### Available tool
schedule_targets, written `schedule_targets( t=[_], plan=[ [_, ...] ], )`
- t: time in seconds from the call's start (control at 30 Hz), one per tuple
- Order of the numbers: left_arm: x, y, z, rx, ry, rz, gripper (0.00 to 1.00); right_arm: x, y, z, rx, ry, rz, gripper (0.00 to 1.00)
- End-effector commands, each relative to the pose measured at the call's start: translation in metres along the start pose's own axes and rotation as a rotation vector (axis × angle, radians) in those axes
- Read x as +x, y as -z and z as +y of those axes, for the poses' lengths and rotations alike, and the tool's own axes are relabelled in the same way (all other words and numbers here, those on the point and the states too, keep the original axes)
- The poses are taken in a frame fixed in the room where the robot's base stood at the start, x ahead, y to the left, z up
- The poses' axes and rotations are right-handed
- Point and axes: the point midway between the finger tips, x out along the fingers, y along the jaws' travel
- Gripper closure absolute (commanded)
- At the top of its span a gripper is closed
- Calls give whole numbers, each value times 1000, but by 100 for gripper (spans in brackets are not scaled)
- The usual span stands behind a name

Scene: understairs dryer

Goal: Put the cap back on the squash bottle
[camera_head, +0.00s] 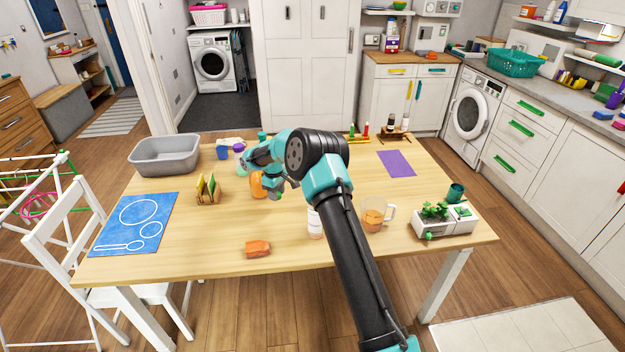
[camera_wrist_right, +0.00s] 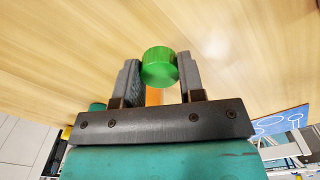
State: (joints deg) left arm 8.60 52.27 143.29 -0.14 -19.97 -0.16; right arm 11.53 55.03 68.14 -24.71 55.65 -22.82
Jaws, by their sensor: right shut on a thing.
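My right gripper (camera_wrist_right: 158,70) is shut on a green cap (camera_wrist_right: 159,62), held between the fingertips in the right wrist view. An orange bottle (camera_head: 258,185), which looks like the squash bottle, stands on the table in the head view, close beside the right gripper and wrist. An orange surface (camera_wrist_right: 153,96) shows behind the cap between the fingers, but most of it is hidden. I cannot tell whether the cap touches the bottle. My left gripper is not in view.
The wooden table (camera_head: 320,262) holds a grey tub (camera_head: 165,154), a blue mat (camera_head: 132,224), a small rack (camera_head: 207,190), an orange cloth-like item (camera_head: 257,249), a glass jug (camera_head: 375,216), a white planter (camera_head: 443,220) and a purple mat (camera_head: 397,164).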

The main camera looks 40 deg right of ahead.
Motion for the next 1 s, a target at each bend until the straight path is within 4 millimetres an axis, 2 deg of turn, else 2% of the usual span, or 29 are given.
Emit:
schedule_targets(
  t=[0.03, 0.2, 0.3, 0.47, 0.6, 0.7, 0.8, 0.9, 1.0],
  plan=[
    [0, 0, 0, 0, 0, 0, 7, 1, 15, -29, 16, 0, -1, 85],
    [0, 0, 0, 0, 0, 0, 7, 6, 49, -114, 116, -3, 2, 85],
    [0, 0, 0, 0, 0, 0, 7, 8, 62, -166, 174, -4, 4, 85],
    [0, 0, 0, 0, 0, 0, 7, 11, 72, -248, 264, -3, 8, 85],
    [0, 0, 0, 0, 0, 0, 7, 14, 70, -316, 341, 0, 9, 85],
    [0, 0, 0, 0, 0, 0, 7, 15, 66, -352, 387, 3, 10, 85],
    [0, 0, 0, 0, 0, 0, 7, 16, 62, -374, 420, 5, 10, 85],
    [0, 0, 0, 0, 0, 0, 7, 16, 59, -384, 436, 6, 10, 85],
    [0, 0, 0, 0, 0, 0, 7, 16, 59, -386, 442, 7, 11, 85]
  ],
)
